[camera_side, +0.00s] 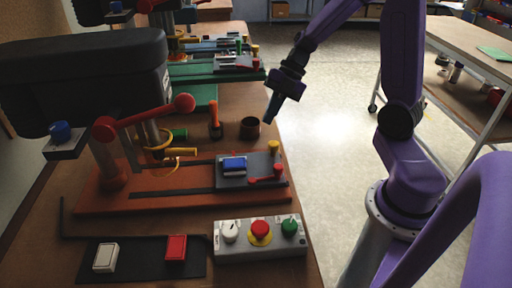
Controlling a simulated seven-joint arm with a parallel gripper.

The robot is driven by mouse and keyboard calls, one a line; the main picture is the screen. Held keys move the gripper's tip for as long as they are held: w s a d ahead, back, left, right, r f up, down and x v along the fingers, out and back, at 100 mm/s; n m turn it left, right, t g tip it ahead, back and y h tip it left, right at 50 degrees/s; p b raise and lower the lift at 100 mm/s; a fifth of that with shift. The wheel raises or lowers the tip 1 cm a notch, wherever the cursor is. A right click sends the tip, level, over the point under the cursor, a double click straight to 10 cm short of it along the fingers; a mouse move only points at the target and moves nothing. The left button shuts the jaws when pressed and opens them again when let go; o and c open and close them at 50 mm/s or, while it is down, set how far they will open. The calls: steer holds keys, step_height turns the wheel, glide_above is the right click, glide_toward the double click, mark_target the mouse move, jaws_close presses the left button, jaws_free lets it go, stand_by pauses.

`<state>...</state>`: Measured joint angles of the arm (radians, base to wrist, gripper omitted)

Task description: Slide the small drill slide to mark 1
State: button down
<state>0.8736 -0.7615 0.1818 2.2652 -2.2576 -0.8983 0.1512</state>
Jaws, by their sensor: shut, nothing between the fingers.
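My gripper (269,119) is shut and empty. It points down in the air above and behind the near drill's base, close to a dark round cup. The near drill has an orange base (130,197) with a dark slot along it. A grey slide plate (262,172) sits at the right part of that base, carrying a blue block (234,165) and red and yellow knobs. A green-based drill (190,75) stands behind, with its own grey slide (235,63). I cannot tell which slide is the small one. No numbered mark is readable.
A control box (260,248) with white, red and green knobs stands in front of the orange base. A black mat (140,262) holds a white and a red block. The dark cup (250,128) and a red-handled tool (215,120) stand behind the base. Open floor lies to the right.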

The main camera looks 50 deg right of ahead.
glide_toward(248, 163)
steer(key=x, duration=0.5)
steer(key=shift+f, duration=0.15)
steer(key=shift+a, duration=0.1)
stand_by(0.3)
steer(key=w+a, duration=1.1)
steer(key=shift+w+a, duration=0.35)
